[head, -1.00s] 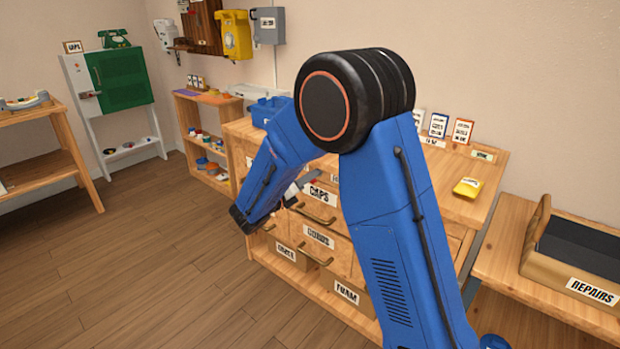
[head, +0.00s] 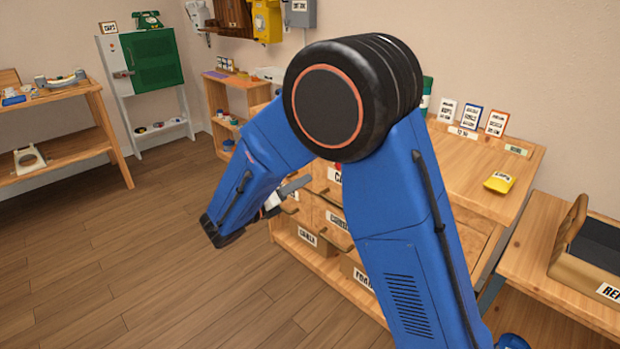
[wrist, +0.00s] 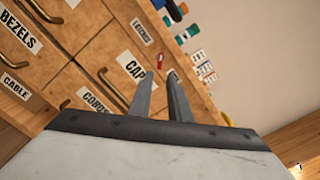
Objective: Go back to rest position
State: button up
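My gripper shows in the wrist view (wrist: 160,74) with its two grey fingers a small gap apart and nothing between them. In the head view, my blue arm covers most of the gripper; grey fingers (head: 295,185) show beside the drawer cabinet. The fingers point toward the drawer fronts, near the CAPS label (wrist: 134,68). A small red thing (wrist: 160,62) shows beyond the fingertips, apart from them as seen in the head view.
The drawer cabinet (head: 470,175) stands right of and behind my arm, a yellow item (head: 499,182) on its top. A side table with a REPAIRS tray (head: 577,272) is at right. A wooden shelf (head: 75,150) stands at left. The floor (head: 130,250) between is clear.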

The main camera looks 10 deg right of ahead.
jog(key=shift+s+a, duration=0.35)
jog(key=shift+a, duration=0.15)
jog(key=s+d+r+m+g+y, duration=0.15)
jog(key=s+d+m+g, duration=0.25)
jog(key=s+d+m, duration=0.5)
jog(key=s+d+r+m+g+y, duration=0.1)
jog(key=s+d+m+g+y, duration=0.35)
jog(key=d, duration=0.75)
jog(key=s+m+t+y, duration=0.2)
jog(key=s+m+y, duration=0.6)
jog(key=s+m, duration=1.2)
jog(key=shift+s+f+m+t+y, duration=0.2)
jog(key=shift+s+m+t+y, duration=0.15)
jog(key=shift+m, duration=0.1)
